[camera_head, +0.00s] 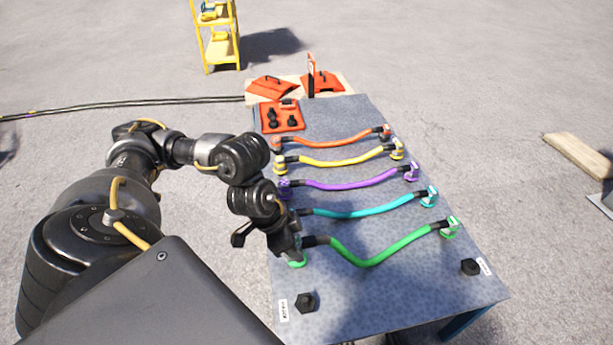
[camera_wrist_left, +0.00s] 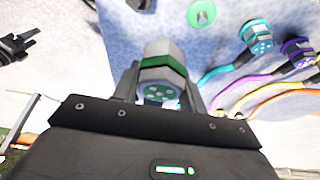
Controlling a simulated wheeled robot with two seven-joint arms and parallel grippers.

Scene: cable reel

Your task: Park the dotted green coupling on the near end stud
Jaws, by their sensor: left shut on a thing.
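My left gripper (camera_head: 293,248) is shut on the green coupling (camera_wrist_left: 163,72) at the left end of the green hose (camera_head: 380,257). In the left wrist view the coupling has grey facets, a green band and a dotted green face. A green disc with a bare grey stud (camera_wrist_left: 200,14) shows apart from it. A dark stud (camera_head: 305,302) stands at the near left of the table beside a white label, below my gripper in the head view. Another dark stud (camera_head: 470,267) stands at the near right. My right gripper appears as a black shape (camera_wrist_left: 24,43) in the wrist view; its jaws are unclear.
Cyan (camera_head: 370,209), purple (camera_head: 350,184), yellow (camera_head: 345,160) and orange (camera_head: 335,145) hoses lie across the blue-grey table (camera_head: 390,300) beyond the green one. The other green coupling (camera_head: 450,227) sits at the right. The table between the near studs is clear.

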